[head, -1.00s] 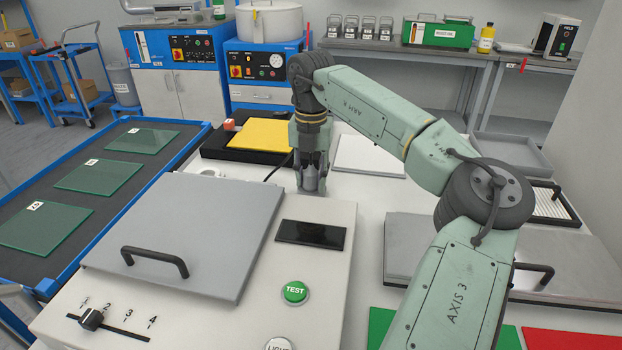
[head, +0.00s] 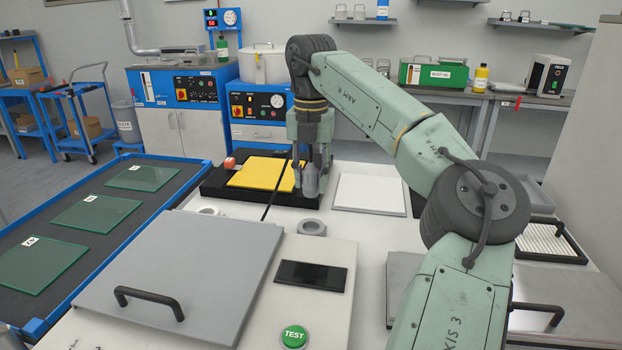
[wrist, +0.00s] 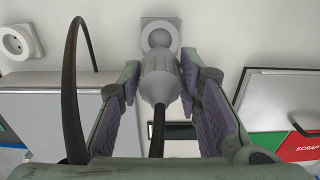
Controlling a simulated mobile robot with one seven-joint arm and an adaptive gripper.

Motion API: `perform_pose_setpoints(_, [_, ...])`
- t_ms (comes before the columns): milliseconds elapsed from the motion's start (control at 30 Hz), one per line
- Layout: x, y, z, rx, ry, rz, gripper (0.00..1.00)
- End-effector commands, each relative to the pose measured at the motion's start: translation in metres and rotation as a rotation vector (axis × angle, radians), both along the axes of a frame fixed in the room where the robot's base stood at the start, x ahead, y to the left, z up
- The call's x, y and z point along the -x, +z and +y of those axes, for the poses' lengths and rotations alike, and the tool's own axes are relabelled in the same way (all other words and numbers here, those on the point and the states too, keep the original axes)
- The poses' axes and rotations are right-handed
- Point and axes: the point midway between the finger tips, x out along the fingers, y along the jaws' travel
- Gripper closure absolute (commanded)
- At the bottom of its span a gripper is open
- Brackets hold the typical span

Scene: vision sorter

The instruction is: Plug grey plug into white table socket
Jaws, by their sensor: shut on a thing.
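My gripper (head: 311,178) is shut on the grey plug (head: 310,187) and holds it upright above the table, with its black cable (head: 274,193) hanging to the left. In the wrist view the plug (wrist: 160,80) sits between the purple finger pads, cable end nearest the camera. The white table socket (head: 208,211) is at the back left of the table, left of the gripper. It also shows at the top left in the wrist view (wrist: 17,42). A grey socket (head: 312,227) lies below the plug, apart from it.
A grey lid with a black handle (head: 150,300) and a dark display (head: 311,275) are in front of the sockets. A yellow plate (head: 262,172) on a black base and a white plate (head: 370,193) stand behind. The table between the two sockets looks clear.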

Motion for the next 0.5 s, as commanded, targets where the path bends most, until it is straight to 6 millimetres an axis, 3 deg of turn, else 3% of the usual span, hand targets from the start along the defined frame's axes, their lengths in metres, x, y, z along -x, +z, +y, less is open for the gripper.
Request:
perform_pose_setpoints(333, [0.0, 0.012, 0.0, 0.0, 0.0, 0.0, 1.0])
perform_pose_setpoints(500, [-0.002, 0.012, 0.012, -0.001, 0.002, 0.0, 1.0])
